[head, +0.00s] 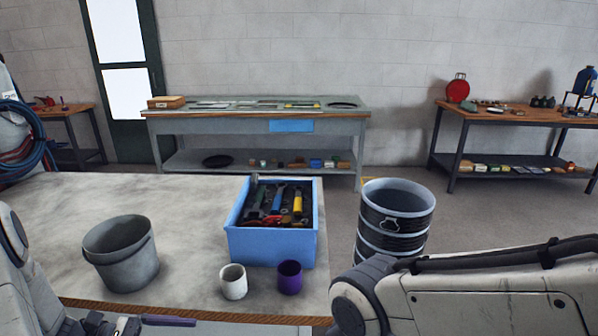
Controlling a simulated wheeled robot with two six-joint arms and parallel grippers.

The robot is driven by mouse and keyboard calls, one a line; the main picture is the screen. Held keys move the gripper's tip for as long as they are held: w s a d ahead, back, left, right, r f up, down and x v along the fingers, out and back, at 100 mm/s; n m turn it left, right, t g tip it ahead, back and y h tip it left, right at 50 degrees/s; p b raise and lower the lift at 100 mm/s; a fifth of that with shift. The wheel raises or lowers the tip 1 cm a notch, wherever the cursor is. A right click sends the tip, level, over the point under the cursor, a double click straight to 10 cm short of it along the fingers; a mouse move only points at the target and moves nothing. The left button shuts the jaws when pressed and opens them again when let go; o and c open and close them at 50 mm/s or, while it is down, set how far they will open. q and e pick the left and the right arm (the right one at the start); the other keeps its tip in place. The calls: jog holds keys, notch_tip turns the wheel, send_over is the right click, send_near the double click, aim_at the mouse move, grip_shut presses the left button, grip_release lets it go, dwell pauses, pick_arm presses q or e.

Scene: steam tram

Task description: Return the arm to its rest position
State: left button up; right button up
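My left arm (15,265) comes in at the lower left. My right gripper is out of view.
The table (190,200) holds a grey bucket (122,256), a blue toolbox (270,246) of tools, a white cup (233,283) and a purple cup (289,277). A dark drum (396,220) stands to its right, close behind my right arm. Workbenches (255,123) line the wall.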

pick_arm(q)
jog(key=s+d+r+m+y+p, duration=0.1)
jog(key=s+d+r+m+y, duration=0.2)
jog(key=m, duration=0.5)
jog(key=s+d+r+m+g+y+p, duration=0.1)
jog(key=s+d+r+m+y, duration=0.3)
jog(key=d+m, duration=0.5)
jog(key=s+d+r+m+y+p, duration=0.1)
jog(key=s+d+r+m+y, duration=0.3)
jog(key=s+d+m+y, duration=0.3)
jog(key=shift+m+g+y, duration=0.4)
jog(key=shift+m+y, duration=0.3)
jog(key=shift+m, duration=0.3)
jog(key=shift+r, duration=0.1)
